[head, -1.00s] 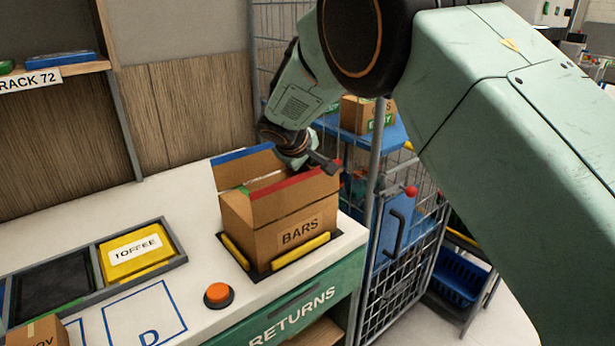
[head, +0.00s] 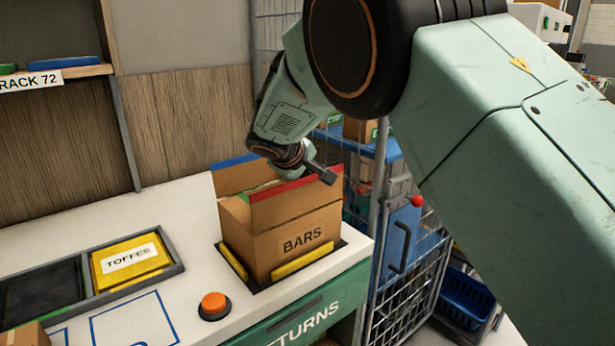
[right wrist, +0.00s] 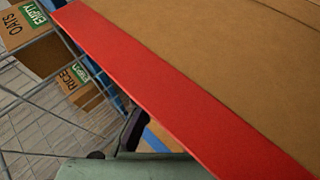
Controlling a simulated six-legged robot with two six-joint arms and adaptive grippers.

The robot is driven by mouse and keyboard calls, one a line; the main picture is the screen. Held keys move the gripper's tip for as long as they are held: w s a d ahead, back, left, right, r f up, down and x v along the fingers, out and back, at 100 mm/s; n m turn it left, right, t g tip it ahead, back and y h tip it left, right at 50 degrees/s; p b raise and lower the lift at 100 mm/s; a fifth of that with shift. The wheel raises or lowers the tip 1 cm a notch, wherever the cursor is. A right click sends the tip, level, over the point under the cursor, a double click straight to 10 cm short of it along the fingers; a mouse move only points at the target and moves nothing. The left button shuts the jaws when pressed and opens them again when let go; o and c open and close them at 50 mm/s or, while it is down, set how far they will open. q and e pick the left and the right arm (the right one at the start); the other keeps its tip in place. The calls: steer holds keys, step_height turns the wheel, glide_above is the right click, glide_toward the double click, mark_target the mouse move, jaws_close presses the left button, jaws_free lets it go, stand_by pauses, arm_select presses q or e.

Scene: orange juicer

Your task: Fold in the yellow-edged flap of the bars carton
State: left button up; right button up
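The bars carton (head: 293,241) stands upright on the counter with its top open. Its blue-edged flap (head: 240,175) stands up at the back. Its red-edged flap (head: 285,208) stands up at the front, and its red edge band crosses the right wrist view (right wrist: 185,95). I cannot make out a yellow-edged flap; my right arm hides part of the opening. My right gripper (head: 325,174) is over the carton's right side, close to the red edge. Whether it touches the carton, and whether it is open or shut, is unclear. My left gripper is out of view.
Yellow guide bars (head: 302,260) flank the carton's base. A wire cage (head: 405,285) with a red knob (head: 417,201) stands close on the right.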

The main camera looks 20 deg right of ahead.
steer(key=o, duration=0.4)
step_height(320, 180, up, 10)
steer(key=shift+r, duration=0.1)
stand_by(0.5)
